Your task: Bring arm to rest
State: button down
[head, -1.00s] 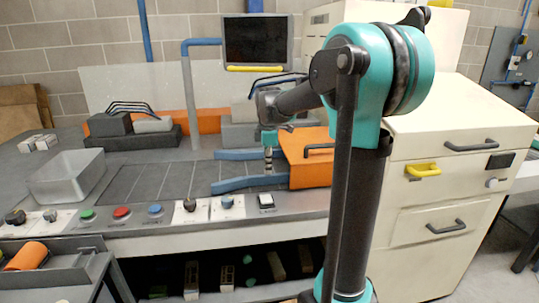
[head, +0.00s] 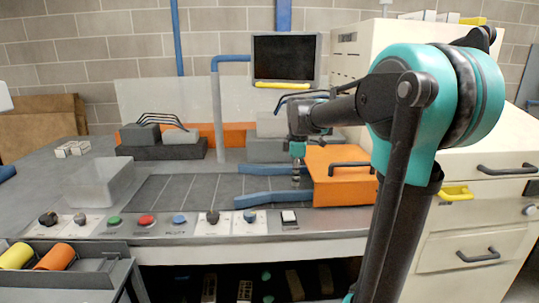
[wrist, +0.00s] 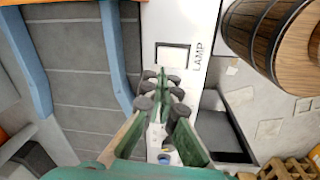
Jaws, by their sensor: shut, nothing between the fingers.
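My gripper (head: 296,172) shows in the head view above the workbench, beside the orange box and the blue rails. It points down and is shut and empty. In the wrist view my gripper (wrist: 162,100) has its dark fingertips close together, with nothing held. My arm rises on the right of the head view and bends over toward the bench.
The orange box (head: 338,190) with a dark handle is right of my gripper. Blue rails (head: 270,199) lie on the bench. A clear bin (head: 100,183), a monitor (head: 286,58) and a white cabinet (head: 480,215) stand around. The dark grooved bed (head: 190,192) is bare.

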jog(key=s+d+f+m+t, duration=0.1)
jog(key=s+d+f+m, duration=0.1)
jog(key=s+f+m, duration=0.6)
jog(key=s+d+f+m+t, duration=0.2)
jog(key=s+f+m, duration=0.5)
jog(key=s+f, duration=0.4)
jog(key=s, duration=0.3)
jog(key=shift+s+f+m, duration=0.15)
jog(key=shift+f+m, duration=0.05)
jog(key=shift+m, duration=0.2)
jog(key=shift+d, duration=0.2)
